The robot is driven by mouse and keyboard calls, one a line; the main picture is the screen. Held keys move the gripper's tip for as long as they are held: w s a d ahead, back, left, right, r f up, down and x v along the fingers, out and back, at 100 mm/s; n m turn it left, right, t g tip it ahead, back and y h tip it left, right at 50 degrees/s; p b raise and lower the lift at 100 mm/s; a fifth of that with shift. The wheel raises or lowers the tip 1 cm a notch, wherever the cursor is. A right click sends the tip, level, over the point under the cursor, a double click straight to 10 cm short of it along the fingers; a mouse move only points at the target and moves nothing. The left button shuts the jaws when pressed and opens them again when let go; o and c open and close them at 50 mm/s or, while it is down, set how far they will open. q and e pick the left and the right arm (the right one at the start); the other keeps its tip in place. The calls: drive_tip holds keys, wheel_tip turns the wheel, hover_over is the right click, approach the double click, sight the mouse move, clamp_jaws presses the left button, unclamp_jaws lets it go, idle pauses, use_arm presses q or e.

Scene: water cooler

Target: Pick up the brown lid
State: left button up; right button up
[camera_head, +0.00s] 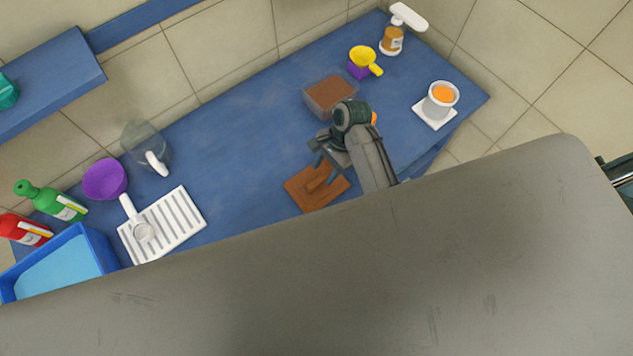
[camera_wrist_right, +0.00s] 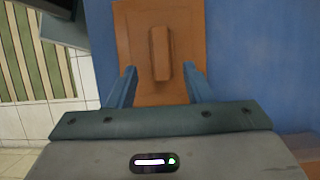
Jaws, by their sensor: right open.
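The brown lid (camera_head: 299,191) lies flat on the blue counter near its front edge in the head view. It is a rectangular board with a raised bar handle (camera_wrist_right: 160,52) along its middle, seen in the right wrist view. My right gripper (camera_head: 314,163) is open and empty over the lid. In the right wrist view its two fingers (camera_wrist_right: 160,80) stand apart on either side of the lower end of the handle, over the lid. I cannot tell whether they touch the lid. My left gripper is not in view.
Behind my right gripper stands a clear container with brown contents (camera_head: 329,94). To the right is a white cup (camera_head: 440,98) on a white coaster. A white ribbed rack (camera_head: 178,222), jug (camera_head: 147,148) and purple bowl (camera_head: 103,180) stand left. The blue counter (camera_head: 225,130) is clear mid-left.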

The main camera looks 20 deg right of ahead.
sight(316, 181)
drive_tip(key=shift+a+p+x, duration=0.15)
drive_tip(key=shift+p+x, duration=0.15)
drive_tip(key=shift+x, duration=0.7)
drive_tip(key=shift+a+p+x, duration=0.2)
drive_tip(key=shift+p+x, duration=0.1)
drive_tip(key=shift+x, duration=0.7)
drive_tip(key=shift+r, duration=0.15)
clamp_jaws()
drive_tip(key=shift+r, duration=0.1)
